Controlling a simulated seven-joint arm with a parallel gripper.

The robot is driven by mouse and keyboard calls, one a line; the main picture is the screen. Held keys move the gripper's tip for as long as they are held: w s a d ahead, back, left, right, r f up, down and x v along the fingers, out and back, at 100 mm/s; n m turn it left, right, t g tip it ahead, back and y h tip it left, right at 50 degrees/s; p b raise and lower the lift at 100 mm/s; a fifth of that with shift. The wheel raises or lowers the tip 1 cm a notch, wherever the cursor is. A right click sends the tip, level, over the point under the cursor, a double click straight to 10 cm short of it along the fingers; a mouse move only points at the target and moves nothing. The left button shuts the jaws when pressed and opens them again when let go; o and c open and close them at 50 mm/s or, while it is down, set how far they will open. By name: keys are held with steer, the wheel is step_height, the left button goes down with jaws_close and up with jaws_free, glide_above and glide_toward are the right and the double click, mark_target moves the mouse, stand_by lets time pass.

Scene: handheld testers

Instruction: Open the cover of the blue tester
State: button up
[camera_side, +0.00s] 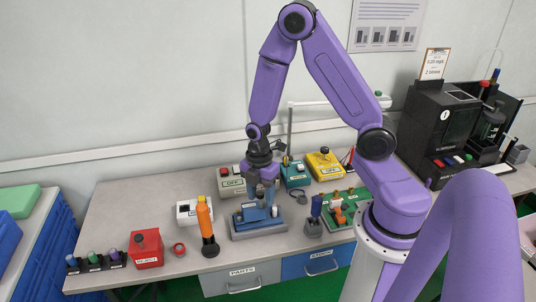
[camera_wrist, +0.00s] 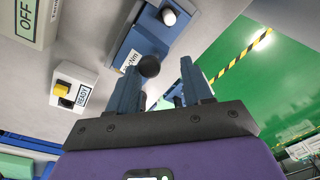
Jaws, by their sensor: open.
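The blue tester (camera_side: 243,224) sits on the grey bench near its front edge, below my gripper (camera_side: 262,202). In the wrist view the blue tester (camera_wrist: 138,42) shows at the top middle, with a white knob, a partly hidden "Nm" label and a round black knob (camera_wrist: 149,66). My gripper (camera_wrist: 160,78) is open, its two blue-grey fingers apart. The black knob appears between the fingers in that picture; I cannot tell whether anything touches it. The arm hides part of the tester in the side view, and I cannot make out the cover's state.
A white box with a yellow button (camera_side: 187,212) and an upright orange tool (camera_side: 205,222) stand left of the tester. A holder with a blue-handled tool (camera_side: 314,222) and a green board (camera_side: 359,196) stand right. Behind are an OFF box (camera_side: 231,184), a teal box (camera_side: 296,170) and a yellow device (camera_side: 325,163).

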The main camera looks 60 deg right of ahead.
steer(key=shift+s+a+f+t+h, duration=0.2)
steer(key=shift+s+a+t+h, duration=0.1)
steer(key=shift+h, duration=0.1)
step_height(320, 180, up, 18)
steer(key=shift+m, duration=0.8)
steer(key=shift+s+a, duration=0.85)
steer(key=shift+s, duration=0.2)
steer(key=shift+s+a, duration=0.8)
steer(key=shift+s, duration=0.2)
